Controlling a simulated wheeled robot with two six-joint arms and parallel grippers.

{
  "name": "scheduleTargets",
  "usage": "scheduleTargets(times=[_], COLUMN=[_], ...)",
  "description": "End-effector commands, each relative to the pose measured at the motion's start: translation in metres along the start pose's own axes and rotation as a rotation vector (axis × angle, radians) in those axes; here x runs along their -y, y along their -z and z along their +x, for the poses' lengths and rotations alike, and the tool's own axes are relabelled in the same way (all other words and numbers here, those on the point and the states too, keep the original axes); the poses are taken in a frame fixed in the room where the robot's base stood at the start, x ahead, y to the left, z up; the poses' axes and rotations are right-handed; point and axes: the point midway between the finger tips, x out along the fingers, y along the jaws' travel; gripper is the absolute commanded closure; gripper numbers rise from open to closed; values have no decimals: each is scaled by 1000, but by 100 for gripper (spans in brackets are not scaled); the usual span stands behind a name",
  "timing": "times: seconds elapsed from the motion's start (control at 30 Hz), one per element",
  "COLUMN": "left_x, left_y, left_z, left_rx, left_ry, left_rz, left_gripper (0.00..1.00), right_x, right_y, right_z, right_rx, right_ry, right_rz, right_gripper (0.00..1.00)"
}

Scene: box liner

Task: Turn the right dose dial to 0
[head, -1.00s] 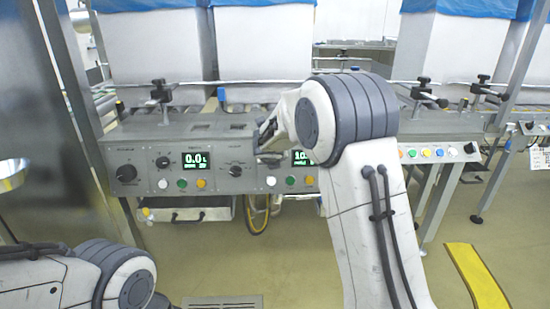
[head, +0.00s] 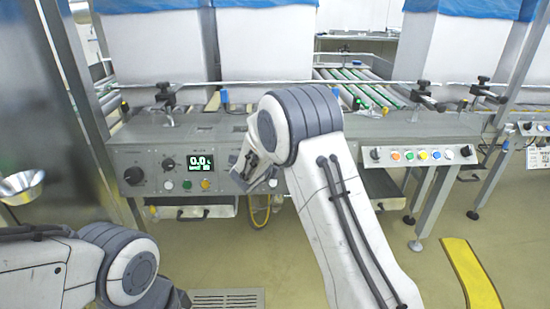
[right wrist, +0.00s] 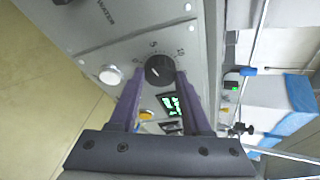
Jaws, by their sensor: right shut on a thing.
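The right dose dial (right wrist: 159,69) is a round black knob on the grey control panel. It shows in the right wrist view between the two purple fingers of my right gripper (right wrist: 160,76), which are shut on its sides. Printed marks 0, 5 and 10 curve around the dial; its exact pointer setting is hard to read. A green-lit display (right wrist: 171,105) sits beside it, its digits sideways and partly unclear. In the head view my right gripper (head: 243,169) is at the panel and hides the dial. My left gripper is out of view; only its arm shows.
The left display (head: 200,162) reads 0.0, with black knobs left of it. A white button (right wrist: 111,76) and a yellow button (right wrist: 146,115) lie close to my right fingers. Tall white boxes (head: 155,45) with blue liners stand behind the panel.

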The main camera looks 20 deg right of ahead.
Motion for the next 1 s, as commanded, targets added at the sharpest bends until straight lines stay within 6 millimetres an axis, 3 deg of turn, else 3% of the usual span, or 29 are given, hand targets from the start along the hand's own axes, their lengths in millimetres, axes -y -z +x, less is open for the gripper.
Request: scheduleTargets(times=[0.5,1.0], left_x=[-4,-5], left_y=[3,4], left_z=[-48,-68], left_rx=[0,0], left_ry=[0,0], left_rz=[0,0], left_gripper=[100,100], right_x=[-3,-5], right_y=[6,8], right_z=[0,2], right_rx=[-5,-2], right_ry=[148,236], right_rz=[-453,-702], right_gripper=[100,100])
